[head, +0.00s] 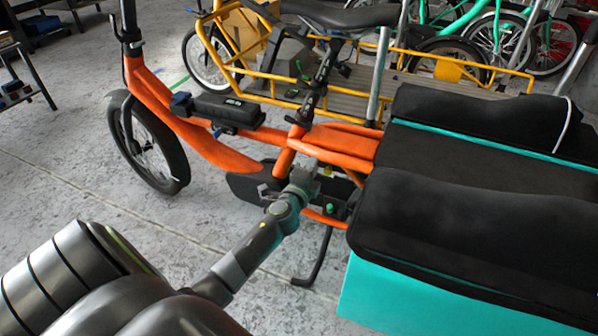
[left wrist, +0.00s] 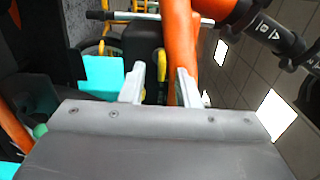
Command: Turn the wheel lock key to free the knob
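The orange cargo bike (head: 220,150) stands on the floor in the middle of the head view. My left gripper (head: 306,172) reaches to the bike's frame below the seat post. In the left wrist view its two fingers (left wrist: 160,84) are apart, with an orange tube close behind the right finger. A yellow piece (left wrist: 160,66), possibly the key, shows between the fingers in front of a black box. Whether the fingers touch it I cannot tell. A green knob (head: 330,207) shows right of the gripper in the head view. My right gripper is not in view.
A teal box with black cushions (head: 470,225) fills the right side, close to my left gripper. A black kickstand (head: 316,265) stands below. A yellow cargo bike (head: 430,85) is behind. The grey floor at left is largely clear.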

